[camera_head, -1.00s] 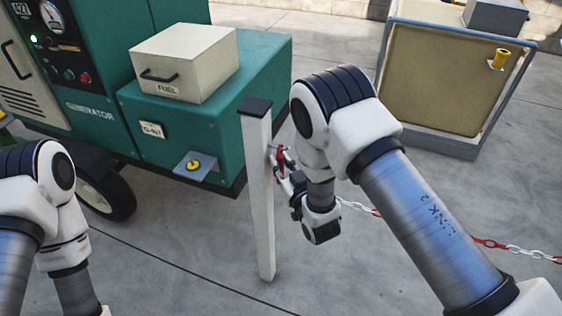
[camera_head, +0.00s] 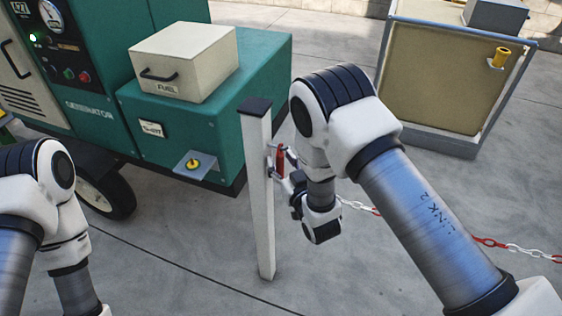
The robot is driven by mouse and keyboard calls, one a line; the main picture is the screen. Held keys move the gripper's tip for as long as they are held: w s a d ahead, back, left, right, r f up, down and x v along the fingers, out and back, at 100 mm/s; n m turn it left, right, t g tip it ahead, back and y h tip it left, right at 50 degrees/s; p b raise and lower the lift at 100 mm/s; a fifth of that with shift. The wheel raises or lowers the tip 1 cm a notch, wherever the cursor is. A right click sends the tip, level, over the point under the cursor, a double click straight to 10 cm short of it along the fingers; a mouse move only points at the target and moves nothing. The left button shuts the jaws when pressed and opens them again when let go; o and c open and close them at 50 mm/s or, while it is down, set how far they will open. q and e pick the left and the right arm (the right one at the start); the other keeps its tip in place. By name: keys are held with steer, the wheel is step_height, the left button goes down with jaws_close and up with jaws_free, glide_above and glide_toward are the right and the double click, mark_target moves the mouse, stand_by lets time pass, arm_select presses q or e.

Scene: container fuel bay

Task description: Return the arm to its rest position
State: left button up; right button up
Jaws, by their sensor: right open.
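My right arm comes in from the right and bends down beside a white post (camera_head: 260,200) with a dark cap. My right gripper (camera_head: 284,176) is open at the post's right side, close to a red hook or clip (camera_head: 280,160) on the post. The gripper's fingers are small in view, and I cannot tell whether they touch the clip. My left arm stands at the left edge with its lower part out of frame; its gripper is not in view.
A red and white chain (camera_head: 490,243) runs from near the post to the right. A green generator (camera_head: 90,85) with a cream fuel box (camera_head: 185,60) stands behind on the left. A tan container (camera_head: 440,75) stands at back right. Grey floor is open between them.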

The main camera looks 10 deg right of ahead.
steer(key=s+d+r+m+g+h+p, duration=0.1)
steer(key=s+d+m+g+h+p, duration=0.15)
steer(key=s+d+p, duration=0.7)
steer(key=s+f+g, duration=0.3)
steer(key=s+g, duration=0.2)
steer(key=s, duration=0.4)
steer(key=s+d+f+g+p, duration=0.1)
steer(key=s+f+g, duration=0.3)
steer(key=s, duration=0.5)
steer(key=s+f+g, duration=0.4)
steer(key=s+g, duration=0.2)
steer(key=s, duration=0.3)
steer(key=shift+s+d+h, duration=0.35)
steer(key=shift+s+d, duration=0.05)
